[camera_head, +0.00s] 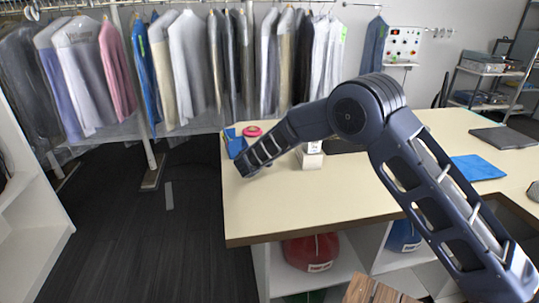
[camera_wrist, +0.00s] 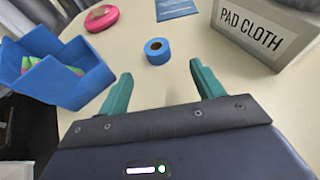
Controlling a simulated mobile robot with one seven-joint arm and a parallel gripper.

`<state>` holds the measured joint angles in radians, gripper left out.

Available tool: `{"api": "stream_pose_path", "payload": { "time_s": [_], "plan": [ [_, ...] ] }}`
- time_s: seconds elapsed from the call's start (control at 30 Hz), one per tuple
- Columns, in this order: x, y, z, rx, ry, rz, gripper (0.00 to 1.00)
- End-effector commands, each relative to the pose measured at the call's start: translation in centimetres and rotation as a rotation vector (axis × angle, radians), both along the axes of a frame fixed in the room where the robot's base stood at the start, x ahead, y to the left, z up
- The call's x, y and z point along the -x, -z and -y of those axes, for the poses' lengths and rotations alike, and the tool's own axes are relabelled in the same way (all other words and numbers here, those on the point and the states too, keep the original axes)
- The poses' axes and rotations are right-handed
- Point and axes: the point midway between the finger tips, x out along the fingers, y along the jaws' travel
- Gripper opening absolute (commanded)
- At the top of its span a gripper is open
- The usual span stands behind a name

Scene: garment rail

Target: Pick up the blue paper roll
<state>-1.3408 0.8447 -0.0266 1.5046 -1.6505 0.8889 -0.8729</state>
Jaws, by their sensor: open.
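In the head view my arm reaches down to the far left part of the table, and the roll cannot be made out there. The fingers are also hidden in that view.
A blue open bin (camera_wrist: 65,75) stands left of the fingers, with a pink round object (camera_wrist: 101,18) behind it. A grey box marked PAD CLOTH (camera_wrist: 262,32) stands to the right. A flat blue item (camera_wrist: 176,8) lies behind the roll. Garments hang beyond the table (camera_head: 320,205).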

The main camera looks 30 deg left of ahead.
Motion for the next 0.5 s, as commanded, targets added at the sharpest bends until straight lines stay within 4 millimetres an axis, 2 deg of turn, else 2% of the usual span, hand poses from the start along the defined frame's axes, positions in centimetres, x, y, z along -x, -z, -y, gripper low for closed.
{"api": "stream_pose_path", "payload": {
  "time_s": [0.5],
  "plan": [
    [-4.9,2.1,-1.7,0.0,0.0,0.0,0.67]
  ]
}}
